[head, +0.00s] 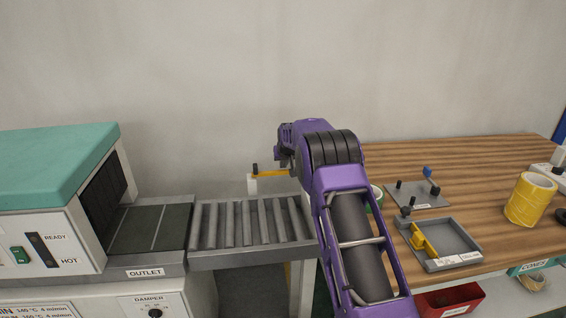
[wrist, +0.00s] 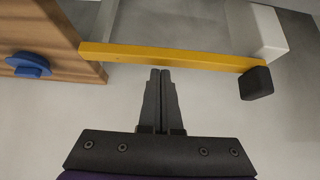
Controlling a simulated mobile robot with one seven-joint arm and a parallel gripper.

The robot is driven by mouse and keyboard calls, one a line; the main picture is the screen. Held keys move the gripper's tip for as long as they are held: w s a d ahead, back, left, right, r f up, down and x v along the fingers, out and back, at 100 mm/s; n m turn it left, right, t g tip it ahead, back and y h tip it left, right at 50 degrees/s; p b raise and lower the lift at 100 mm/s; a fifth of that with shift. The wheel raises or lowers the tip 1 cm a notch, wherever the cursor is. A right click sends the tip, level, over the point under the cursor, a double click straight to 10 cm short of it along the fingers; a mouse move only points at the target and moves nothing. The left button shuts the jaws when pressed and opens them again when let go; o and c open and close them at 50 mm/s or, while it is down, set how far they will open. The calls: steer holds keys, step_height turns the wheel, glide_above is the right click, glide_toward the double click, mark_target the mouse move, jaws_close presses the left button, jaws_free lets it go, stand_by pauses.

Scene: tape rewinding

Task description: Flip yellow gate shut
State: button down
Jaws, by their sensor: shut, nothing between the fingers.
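The yellow gate (wrist: 175,57) is a long flat bar crossing the upper part of the wrist view. Its right end is by a white post (wrist: 268,35) and a black block (wrist: 257,83); its left end overlaps the wooden table's edge. In the head view the gate (head: 272,174) shows as a short yellow strip behind the roller conveyor, its right part hidden by my arm. My gripper (wrist: 160,72) is shut and empty, its tips just below the middle of the bar in the wrist view. I cannot tell whether they touch it. My arm hides the fingertips in the head view.
The roller conveyor (head: 250,222) leads from the teal-topped machine (head: 50,160) at left. The wooden table (head: 480,160) at right holds a grey tray (head: 462,262) with a yellow piece (head: 424,242), a pegged plate (head: 418,199) and yellow tape rolls (head: 528,199).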

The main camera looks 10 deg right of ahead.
steer(key=shift+s, duration=0.55)
